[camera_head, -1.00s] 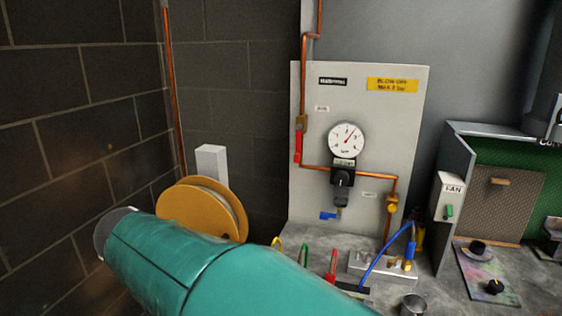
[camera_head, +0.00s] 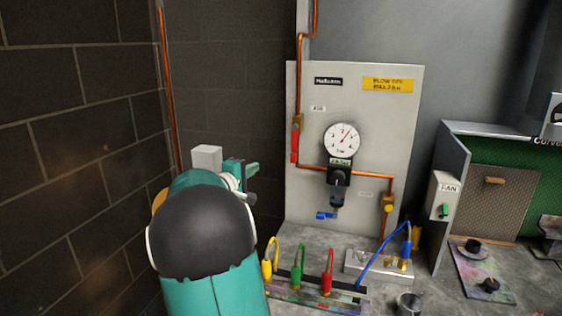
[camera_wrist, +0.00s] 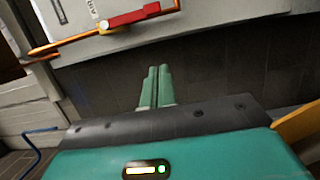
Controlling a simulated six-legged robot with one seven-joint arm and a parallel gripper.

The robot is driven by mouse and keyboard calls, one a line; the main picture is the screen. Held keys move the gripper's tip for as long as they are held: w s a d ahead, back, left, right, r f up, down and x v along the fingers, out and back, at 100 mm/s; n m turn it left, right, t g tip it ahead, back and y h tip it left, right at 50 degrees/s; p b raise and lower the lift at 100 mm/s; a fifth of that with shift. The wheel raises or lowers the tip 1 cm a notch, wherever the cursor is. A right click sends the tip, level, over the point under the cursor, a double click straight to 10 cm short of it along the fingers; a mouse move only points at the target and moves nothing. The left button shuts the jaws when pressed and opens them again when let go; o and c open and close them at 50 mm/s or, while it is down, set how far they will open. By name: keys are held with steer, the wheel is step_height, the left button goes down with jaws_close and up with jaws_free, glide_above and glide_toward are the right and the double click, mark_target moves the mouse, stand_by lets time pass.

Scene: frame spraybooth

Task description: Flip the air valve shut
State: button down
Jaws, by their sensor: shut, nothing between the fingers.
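The air valve's red lever (camera_head: 295,143) hangs vertically along the copper pipe on the left side of the pale wall panel (camera_head: 400,120). In the wrist view the red lever (camera_wrist: 140,16) shows near the top, beside a brass valve body (camera_wrist: 104,27) and in line with the copper pipe. My gripper (camera_head: 250,169) is left of the panel and lower than the lever, apart from it. In the wrist view my gripper (camera_wrist: 157,72) has its two green fingers together with nothing between them. The fingers point toward the panel edge, just below the lever.
A pressure gauge (camera_head: 342,140) and black regulator (camera_head: 339,176) stand right of the lever. A small blue handle (camera_head: 326,215) is beneath. Several coloured-hose tools, including a red one (camera_head: 327,272), stand on the bench. A dark brick wall (camera_head: 80,150) bounds the left.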

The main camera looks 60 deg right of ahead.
mark_target(294, 143)
steer(key=s+d, duration=0.5)
steer(key=d, duration=0.5)
steer(key=shift+d, duration=0.2)
stand_by(0.6)
